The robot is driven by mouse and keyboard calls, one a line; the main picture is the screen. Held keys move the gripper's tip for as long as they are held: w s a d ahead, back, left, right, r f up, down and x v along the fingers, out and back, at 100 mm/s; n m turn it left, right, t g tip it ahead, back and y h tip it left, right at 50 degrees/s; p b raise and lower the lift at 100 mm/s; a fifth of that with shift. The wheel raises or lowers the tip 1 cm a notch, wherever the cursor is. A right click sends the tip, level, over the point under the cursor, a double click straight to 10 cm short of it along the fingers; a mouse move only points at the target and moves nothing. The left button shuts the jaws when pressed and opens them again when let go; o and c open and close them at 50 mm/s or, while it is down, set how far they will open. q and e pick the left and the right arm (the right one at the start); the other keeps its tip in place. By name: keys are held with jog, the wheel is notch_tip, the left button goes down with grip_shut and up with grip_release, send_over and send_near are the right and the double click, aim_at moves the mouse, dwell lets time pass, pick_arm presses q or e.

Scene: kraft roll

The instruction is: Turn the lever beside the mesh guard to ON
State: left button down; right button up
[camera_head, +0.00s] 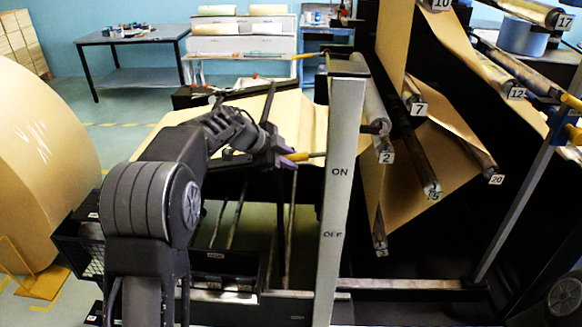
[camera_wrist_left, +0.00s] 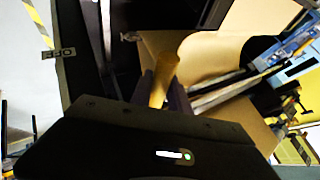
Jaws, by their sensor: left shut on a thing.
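The lever (camera_head: 303,156) has a yellow handle and sticks out to the left of a pale grey post (camera_head: 341,205). It lies roughly level, close to the height of the ON label (camera_head: 340,171) and well above the OFF label (camera_head: 333,235). My left gripper (camera_head: 285,158) is shut on the handle's outer end. In the left wrist view the yellow handle (camera_wrist_left: 163,80) stands between the fingers, with the OFF label (camera_wrist_left: 58,54) at upper left. I cannot clearly make out the mesh guard. My right gripper is not in view.
Numbered rollers with kraft paper (camera_head: 440,155) fill the right side, close behind the post. A large paper roll (camera_head: 40,160) stands at the left. A dark table (camera_head: 135,40) is at the back, with open floor before it.

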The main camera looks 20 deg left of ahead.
pick_arm(q)
jog(key=shift+a+r+m+g+y, duration=0.15)
jog(key=shift+r+m+g+y, duration=0.2)
jog(key=shift+r+y, duration=0.85)
jog(key=shift+r, duration=0.3)
jog(key=c, duration=1.3)
grip_release()
jog(key=shift+f, duration=0.1)
jog(key=shift+o, duration=0.2)
jog(key=v, duration=0.7)
jog(key=shift+s+a+r+b, duration=0.2)
jog(key=shift+r+b, duration=0.1)
jog(key=shift+b, duration=0.15)
